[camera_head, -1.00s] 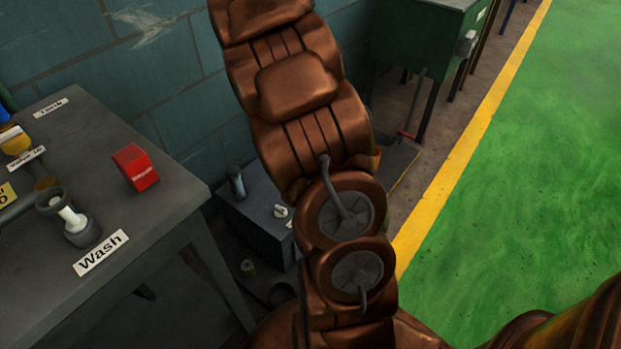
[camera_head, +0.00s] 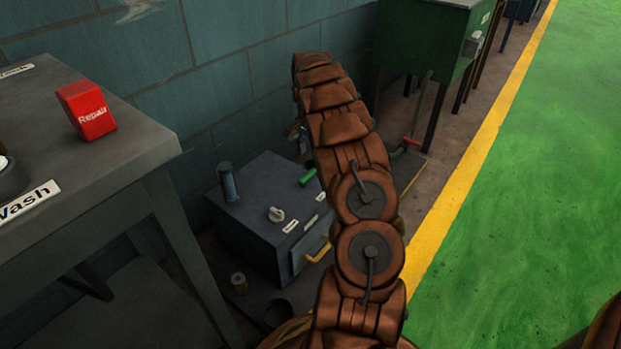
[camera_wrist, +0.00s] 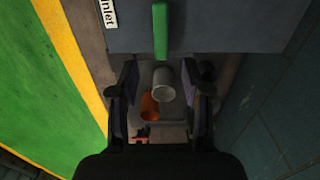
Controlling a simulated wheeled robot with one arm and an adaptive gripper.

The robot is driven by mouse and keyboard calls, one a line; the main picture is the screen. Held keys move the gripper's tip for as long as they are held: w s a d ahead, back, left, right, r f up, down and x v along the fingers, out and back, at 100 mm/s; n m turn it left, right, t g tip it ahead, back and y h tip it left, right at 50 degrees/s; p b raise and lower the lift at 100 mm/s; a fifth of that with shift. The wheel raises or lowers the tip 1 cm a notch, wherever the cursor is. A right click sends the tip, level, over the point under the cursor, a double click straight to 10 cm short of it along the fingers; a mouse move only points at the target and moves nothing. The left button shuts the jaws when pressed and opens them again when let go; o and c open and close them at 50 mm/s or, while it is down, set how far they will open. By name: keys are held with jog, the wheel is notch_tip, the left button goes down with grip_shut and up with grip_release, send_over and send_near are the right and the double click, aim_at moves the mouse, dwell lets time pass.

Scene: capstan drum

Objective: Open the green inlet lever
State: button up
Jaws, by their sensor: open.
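The green inlet lever (camera_head: 307,177) sits at the back right of the top of a low dark grey box (camera_head: 245,205) on the floor by the wall. In the wrist view the lever (camera_wrist: 161,30) is upright in the picture, beside a white label reading "Inlet" (camera_wrist: 107,12). My gripper (camera_wrist: 163,75) is open and empty. The lever's lower end in that view lies between the two fingers sideways, just beyond their tips. I see no contact. In the head view my arm mostly hides the gripper.
The box also has a white knob (camera_head: 276,214), a grey post (camera_head: 228,182) and a yellow handle (camera_head: 318,250). A green cabinet (camera_head: 425,45) stands behind right. Green floor is clear.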

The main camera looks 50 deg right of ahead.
aim_at(310, 172)
jog(key=shift+d+f, duration=0.3)
jog(key=shift+f, duration=0.45)
notch_tip(310, 172, down, 7)
jog(key=b, duration=0.3)
jog(key=shift+w+f, duration=0.1)
jog(key=shift+f, duration=0.1)
jog(key=shift+c, duration=0.3)
grip_shut()
jog(key=shift+d, duration=0.15)
jog(key=shift+r, duration=0.1)
